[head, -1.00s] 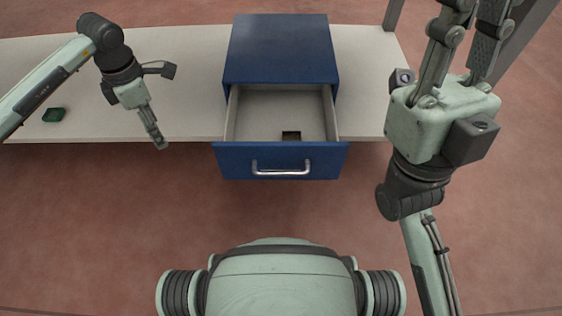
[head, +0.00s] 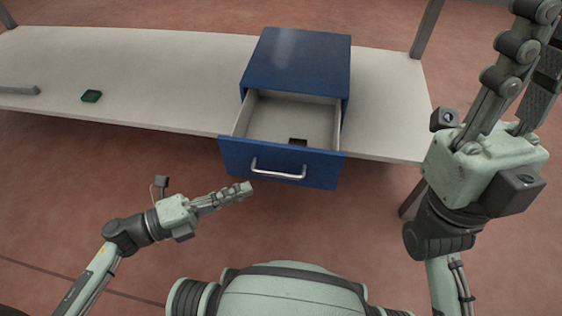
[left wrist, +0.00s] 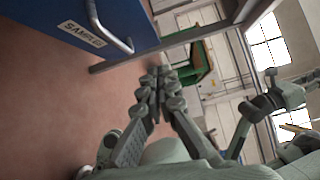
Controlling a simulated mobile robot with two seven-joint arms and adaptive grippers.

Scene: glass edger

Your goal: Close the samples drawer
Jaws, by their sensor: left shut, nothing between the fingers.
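The blue samples drawer (head: 232,158) is pulled out of the blue cabinet (head: 298,62) on the table, in the middle of the head view. Its front carries a silver handle (head: 278,172). A small dark item (head: 298,142) lies inside it. My left gripper (head: 248,188) is shut and empty, in front of the drawer and just left of the handle, apart from it. In the left wrist view the handle (left wrist: 108,28) and a "SAMPLES" label (left wrist: 82,33) show beyond the shut fingers (left wrist: 153,80). My right gripper (head: 525,75) is raised at the right; its fingertips are out of frame.
The pale table (head: 150,75) runs across behind the drawer. A green block (head: 91,96) and a grey bar (head: 18,90) lie on its left part. The reddish floor in front of the table is clear. A post (head: 427,28) stands behind the table at right.

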